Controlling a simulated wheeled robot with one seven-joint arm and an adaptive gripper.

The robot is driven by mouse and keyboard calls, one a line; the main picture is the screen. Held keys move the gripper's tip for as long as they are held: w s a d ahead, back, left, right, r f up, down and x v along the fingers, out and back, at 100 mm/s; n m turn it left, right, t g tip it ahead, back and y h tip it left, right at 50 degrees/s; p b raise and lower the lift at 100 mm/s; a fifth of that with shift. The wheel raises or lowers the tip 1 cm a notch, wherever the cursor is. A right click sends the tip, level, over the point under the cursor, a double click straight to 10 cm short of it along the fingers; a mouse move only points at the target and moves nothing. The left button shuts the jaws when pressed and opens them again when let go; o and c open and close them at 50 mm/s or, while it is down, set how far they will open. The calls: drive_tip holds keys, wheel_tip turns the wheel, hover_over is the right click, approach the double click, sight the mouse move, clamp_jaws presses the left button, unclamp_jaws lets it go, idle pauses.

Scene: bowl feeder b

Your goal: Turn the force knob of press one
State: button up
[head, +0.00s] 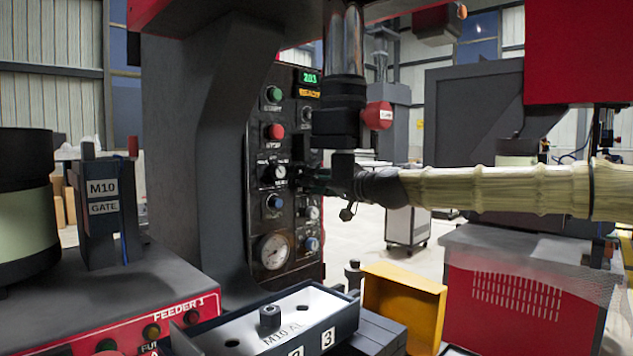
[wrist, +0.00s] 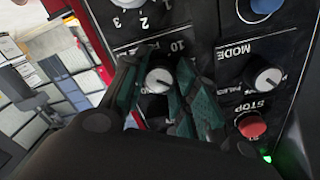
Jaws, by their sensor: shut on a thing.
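The control panel of the press (head: 291,225) faces right in the head view. My gripper (head: 310,178) reaches it from the right, at mid height, and hides the knob there. In the wrist view the force knob (wrist: 158,79) is a small dark knob with a pale face and a pointer line, beside a scale ending in 10. The green fingers of my gripper (wrist: 160,98) lie on both sides of this knob and are shut on it. Its printed name is mostly covered by the fingers.
Close to the gripper are the mode knob (wrist: 266,78), the red stop button (wrist: 251,126) and a numbered dial (wrist: 128,3). The press's ram (head: 343,100) with a red knob hangs above my wrist. A yellow bin (head: 403,303) and a part tray (head: 265,325) stand below.

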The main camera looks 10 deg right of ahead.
drive_tip(key=shift+m, duration=0.3)
drive_tip(key=o, duration=1)
drive_tip(key=shift+v, duration=6.05)
drive_tip(key=shift+f, duration=0.1)
